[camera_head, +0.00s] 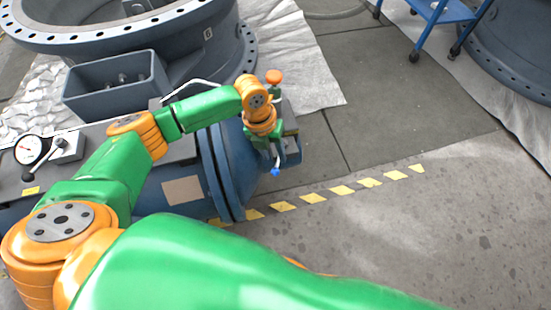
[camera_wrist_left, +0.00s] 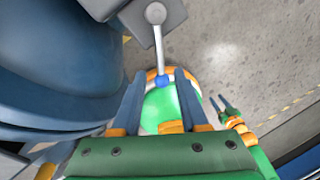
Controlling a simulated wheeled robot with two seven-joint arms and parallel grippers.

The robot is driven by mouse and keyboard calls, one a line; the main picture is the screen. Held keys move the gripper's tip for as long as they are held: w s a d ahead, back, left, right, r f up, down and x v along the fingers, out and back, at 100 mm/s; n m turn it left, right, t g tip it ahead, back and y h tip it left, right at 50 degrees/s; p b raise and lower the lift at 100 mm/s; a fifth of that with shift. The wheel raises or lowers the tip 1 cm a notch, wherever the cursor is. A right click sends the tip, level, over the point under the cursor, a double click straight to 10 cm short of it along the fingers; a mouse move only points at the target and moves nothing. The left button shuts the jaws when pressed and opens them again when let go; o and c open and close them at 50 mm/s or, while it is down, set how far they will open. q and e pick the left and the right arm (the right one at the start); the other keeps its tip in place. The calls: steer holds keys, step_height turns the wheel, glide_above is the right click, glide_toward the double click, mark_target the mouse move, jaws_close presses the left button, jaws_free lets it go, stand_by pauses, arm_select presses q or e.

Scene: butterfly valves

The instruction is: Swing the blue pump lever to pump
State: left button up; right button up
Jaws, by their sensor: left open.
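The pump lever is a thin pale rod with a blue tip. In the left wrist view the rod (camera_wrist_left: 158,45) comes down from a grey block at the top, and its blue tip (camera_wrist_left: 162,82) lies between my left gripper's (camera_wrist_left: 160,78) two fingers, with gaps on both sides. In the head view the blue tip (camera_head: 275,172) shows just below my left gripper (camera_head: 276,161), which points downward and hides most of the rod. My left gripper is open. My right gripper (camera_wrist_left: 219,103) shows small in the left wrist view, its fingers apart and empty, away from the lever.
A large blue flanged valve body (camera_head: 225,170) stands beside my left gripper. A grey box (camera_head: 115,85), a dial gauge (camera_head: 29,150) and an orange-red knob (camera_head: 274,77) are nearby. Yellow floor stripes (camera_head: 313,198) and open floor lie to the right. A blue trolley (camera_head: 440,12) stands at the back.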

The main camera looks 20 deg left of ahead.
arm_select(q)
steer(key=shift+d+f, duration=0.2)
steer(key=shift+f, duration=1)
steer(key=shift+d+f, duration=0.1)
arm_select(e)
steer(key=shift+w+d+f, duration=0.15)
steer(key=shift+w+d, duration=0.15)
steer(key=shift+w, duration=0.15)
steer(key=shift+w+d+f, duration=0.15)
steer(key=shift+w+d, duration=0.1)
steer(key=shift+w, duration=0.2)
arm_select(q)
jaws_close()
arm_select(e)
steer(key=shift+s, duration=0.15)
steer(key=shift+a, duration=0.4)
steer(key=shift+d, duration=0.4)
